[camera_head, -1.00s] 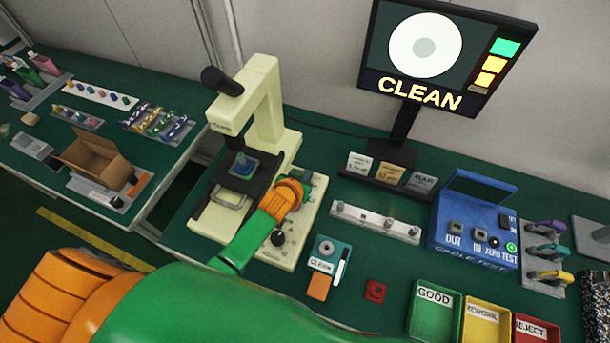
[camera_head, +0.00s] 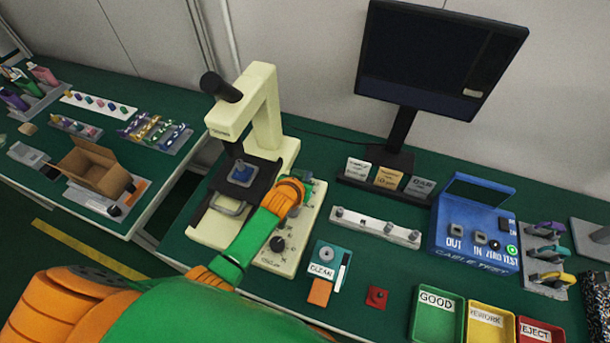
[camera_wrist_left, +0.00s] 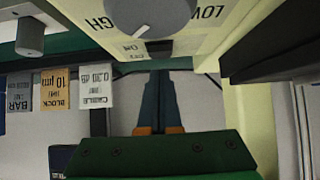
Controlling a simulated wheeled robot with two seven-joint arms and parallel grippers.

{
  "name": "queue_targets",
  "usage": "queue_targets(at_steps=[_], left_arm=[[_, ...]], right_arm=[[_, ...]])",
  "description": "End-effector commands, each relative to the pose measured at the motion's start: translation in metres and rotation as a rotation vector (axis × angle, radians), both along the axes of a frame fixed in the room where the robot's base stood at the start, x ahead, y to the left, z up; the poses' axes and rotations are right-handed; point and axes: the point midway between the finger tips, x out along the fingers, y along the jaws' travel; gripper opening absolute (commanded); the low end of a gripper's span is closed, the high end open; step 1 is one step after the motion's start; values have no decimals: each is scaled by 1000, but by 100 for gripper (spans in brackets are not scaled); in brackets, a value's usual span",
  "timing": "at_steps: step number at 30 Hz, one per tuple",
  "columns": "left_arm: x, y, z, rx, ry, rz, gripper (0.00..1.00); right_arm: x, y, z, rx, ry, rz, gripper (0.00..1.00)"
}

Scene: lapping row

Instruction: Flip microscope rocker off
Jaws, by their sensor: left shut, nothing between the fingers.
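The cream microscope (camera_head: 264,110) stands on the green bench, with a blue piece (camera_head: 242,172) on its dark stage. My left gripper (camera_head: 304,183) is at the right side of the microscope base, and my orange wrist hides part of the panel there. In the left wrist view the shut, empty fingers (camera_wrist_left: 159,78) point at the panel edge, close to the small dark rocker (camera_wrist_left: 159,47) beside the ON label. Whether the tips touch it cannot be told. A grey knob (camera_wrist_left: 150,14) sits between the HIGH and LOW labels. My right gripper is out of view.
A white rail (camera_head: 375,227), a blue cable tester (camera_head: 472,228), a teal CLEAN card (camera_head: 325,262) and a red block (camera_head: 376,297) lie to the right. A green GOOD tray (camera_head: 437,318) is at the front.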

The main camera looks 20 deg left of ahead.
Motion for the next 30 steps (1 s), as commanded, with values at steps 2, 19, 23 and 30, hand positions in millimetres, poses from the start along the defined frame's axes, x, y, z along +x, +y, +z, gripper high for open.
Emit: queue_targets(at_steps=[2,19,23,30], left_arm=[[1,1,11,0,0,0,0],[-48,7,109,-1,-3,1,0],[-55,8,117,0,-1,1,0],[-56,8,118,1,-1,1,0]], right_arm=[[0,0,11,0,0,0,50],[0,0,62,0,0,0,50],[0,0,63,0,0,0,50],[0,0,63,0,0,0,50]])
